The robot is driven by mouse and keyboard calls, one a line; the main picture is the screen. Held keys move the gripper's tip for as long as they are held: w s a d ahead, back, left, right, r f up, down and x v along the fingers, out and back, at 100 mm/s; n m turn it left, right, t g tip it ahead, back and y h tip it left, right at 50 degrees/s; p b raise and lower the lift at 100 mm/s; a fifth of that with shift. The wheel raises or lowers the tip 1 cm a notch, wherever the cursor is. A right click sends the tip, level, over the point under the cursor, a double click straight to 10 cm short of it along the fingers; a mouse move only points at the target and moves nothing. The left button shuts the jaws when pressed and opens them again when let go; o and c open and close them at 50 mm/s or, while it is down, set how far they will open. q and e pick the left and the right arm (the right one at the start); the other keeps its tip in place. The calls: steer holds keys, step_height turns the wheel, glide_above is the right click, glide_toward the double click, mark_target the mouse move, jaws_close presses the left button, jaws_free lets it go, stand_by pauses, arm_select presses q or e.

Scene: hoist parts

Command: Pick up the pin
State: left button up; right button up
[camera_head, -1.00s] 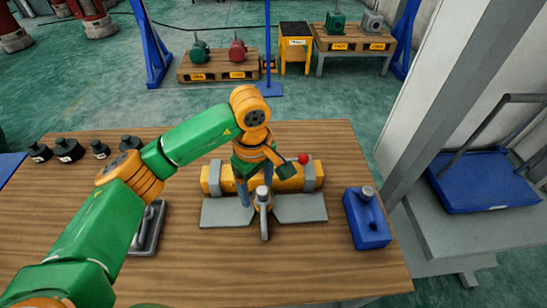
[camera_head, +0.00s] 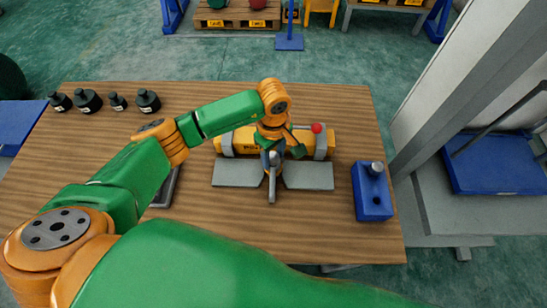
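A short grey metal pin-like cylinder (camera_head: 376,168) stands upright at the back of a blue block (camera_head: 373,197) on the table's right side. A yellow bar (camera_head: 318,144) lies across the table's middle with grey bands and a red ball (camera_head: 317,128). My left gripper (camera_head: 282,152) points down over the bar and this piece, well left of the blue block. Its fingertips overlap them, so I cannot tell its opening or any grip. My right gripper is out of view.
Several black weights (camera_head: 88,102) stand at the back left of the wooden table (camera_head: 330,225). A grey tray-like part (camera_head: 166,188) is partly hidden by my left arm. A grey post (camera_head: 450,105) and a blue platform (camera_head: 495,165) stand beyond the right edge.

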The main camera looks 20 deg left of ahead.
arm_select(q)
steer(key=shift+s+r, duration=0.1)
jaws_close()
